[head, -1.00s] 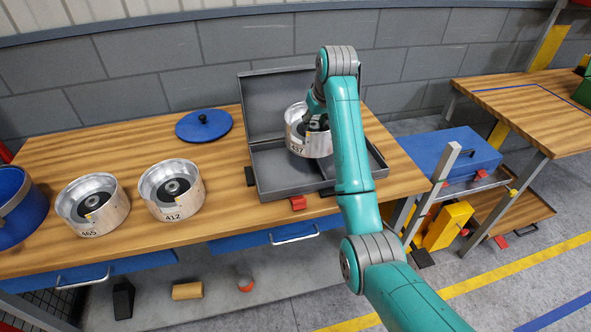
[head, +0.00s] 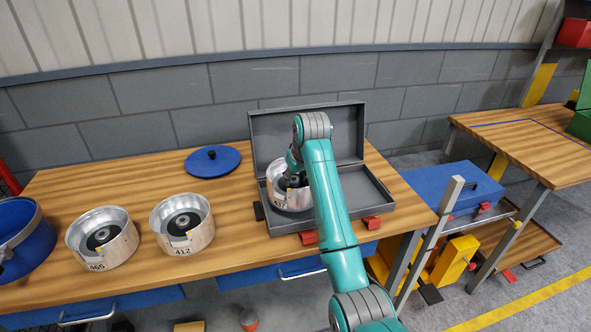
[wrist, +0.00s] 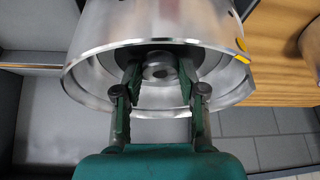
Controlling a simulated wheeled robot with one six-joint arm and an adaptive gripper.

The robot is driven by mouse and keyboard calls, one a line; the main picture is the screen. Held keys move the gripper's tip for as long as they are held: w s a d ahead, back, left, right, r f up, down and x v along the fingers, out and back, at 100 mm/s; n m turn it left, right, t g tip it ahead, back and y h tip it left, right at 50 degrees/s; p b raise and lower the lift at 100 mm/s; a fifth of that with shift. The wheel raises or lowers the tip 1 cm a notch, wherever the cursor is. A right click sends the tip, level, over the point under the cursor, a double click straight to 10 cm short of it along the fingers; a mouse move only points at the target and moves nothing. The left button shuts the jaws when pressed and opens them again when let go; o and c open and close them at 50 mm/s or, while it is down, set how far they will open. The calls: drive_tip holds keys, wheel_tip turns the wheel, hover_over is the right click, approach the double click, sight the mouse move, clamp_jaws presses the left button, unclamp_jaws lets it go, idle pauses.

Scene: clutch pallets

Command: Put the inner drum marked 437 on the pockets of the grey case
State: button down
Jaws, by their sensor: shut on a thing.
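The silver inner drum marked 437 (head: 287,199) is over the left part of the open grey case (head: 352,206). Its number is partly hidden by the arm. My gripper (head: 291,178) reaches down inside the drum and is shut on its central hub. In the wrist view my gripper's fingers (wrist: 160,78) close on the hub, with the bright drum wall (wrist: 150,20) around them. The drum looks about level and low at the case, but I cannot tell whether it touches the case floor. The pockets under it are hidden.
Drums marked 412 (head: 182,225) and 465 (head: 102,239) stand on the wooden table (head: 225,260) left of the case. A blue lid (head: 213,164) lies behind them. A blue pot (head: 22,240) stands at far left. The case's raised lid (head: 345,130) stands behind the drum.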

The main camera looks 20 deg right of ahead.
sight(297, 184)
drive_tip(key=shift+w+f, duration=0.1)
drive_tip(key=shift+f, duration=1.65)
drive_tip(key=shift+d+f, duration=0.1)
drive_tip(key=c, duration=0.7)
unclamp_jaws()
drive_tip(key=shift+f, duration=0.25)
drive_tip(key=shift+o, duration=0.2)
drive_tip(key=v, duration=1.2)
drive_tip(key=shift+r, duration=0.15)
